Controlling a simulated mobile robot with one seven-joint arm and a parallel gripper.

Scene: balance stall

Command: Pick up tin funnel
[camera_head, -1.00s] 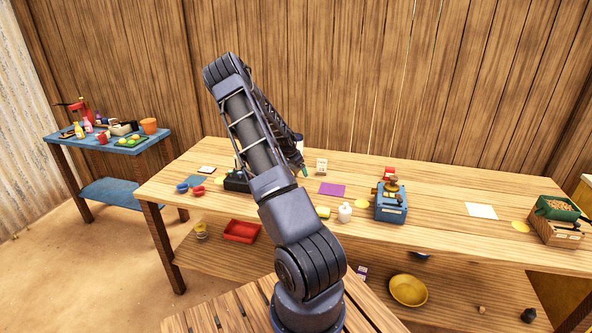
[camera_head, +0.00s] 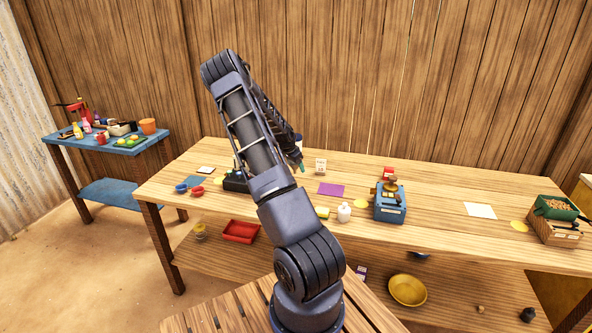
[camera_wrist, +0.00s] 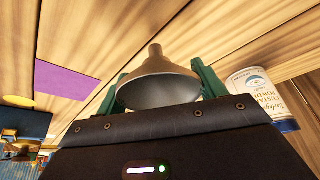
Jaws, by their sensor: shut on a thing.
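The tin funnel (camera_wrist: 157,82) is a grey-brown metal cone in the wrist view. Its wide mouth faces the wrist camera and its narrow spout points away. My gripper (camera_wrist: 160,88) has its green fingers on either side of the funnel's rim and is shut on it. I cannot tell the exact height of the funnel above the table.
A labelled tin (camera_wrist: 262,98) stands close to the right of my gripper in the wrist view. The table's right middle is mostly clear.

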